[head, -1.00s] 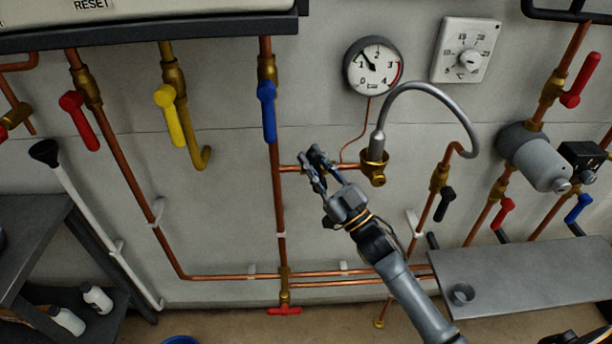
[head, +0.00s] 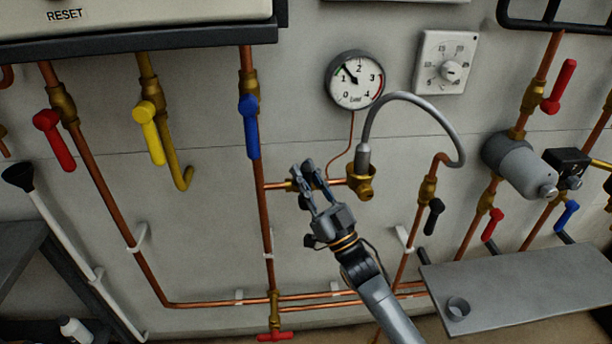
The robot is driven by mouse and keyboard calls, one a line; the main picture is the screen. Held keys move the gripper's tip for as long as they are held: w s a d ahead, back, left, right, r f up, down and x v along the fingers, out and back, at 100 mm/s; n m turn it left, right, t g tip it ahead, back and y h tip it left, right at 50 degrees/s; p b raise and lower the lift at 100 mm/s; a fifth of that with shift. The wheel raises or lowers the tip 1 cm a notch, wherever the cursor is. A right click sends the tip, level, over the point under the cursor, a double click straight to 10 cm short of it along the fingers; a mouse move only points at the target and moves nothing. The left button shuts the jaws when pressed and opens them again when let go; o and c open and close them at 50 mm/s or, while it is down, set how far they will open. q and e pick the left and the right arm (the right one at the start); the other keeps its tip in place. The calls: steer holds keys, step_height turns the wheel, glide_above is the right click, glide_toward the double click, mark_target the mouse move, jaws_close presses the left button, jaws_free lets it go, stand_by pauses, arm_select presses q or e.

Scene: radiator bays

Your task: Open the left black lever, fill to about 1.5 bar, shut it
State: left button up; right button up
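My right gripper (head: 306,174) reaches up from the lower right, in front of a short copper branch pipe. Its two fingers are apart with a gap between them. A small black piece (head: 304,202) shows beside and behind the fingers, perhaps the left black lever; the fingers hide most of it, and contact cannot be told. A second black lever (head: 433,217) hangs on the pipe further right. The round pressure gauge (head: 355,80) has its needle between 1 and 2, pointing up and left. A grey hose (head: 412,97) arches from the brass fitting (head: 361,184). My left gripper is out of view.
A blue lever (head: 252,127), a yellow lever (head: 147,132) and a red lever (head: 54,139) hang at left. A grey shelf (head: 530,285) with a small cup (head: 458,308) juts out at lower right. A white thermostat dial (head: 446,62) is beside the gauge.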

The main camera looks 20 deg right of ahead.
steer(key=o, duration=0.4)
steer(key=shift+d, duration=0.1)
steer(key=v, duration=1.2)
steer(key=shift+f, duration=0.15)
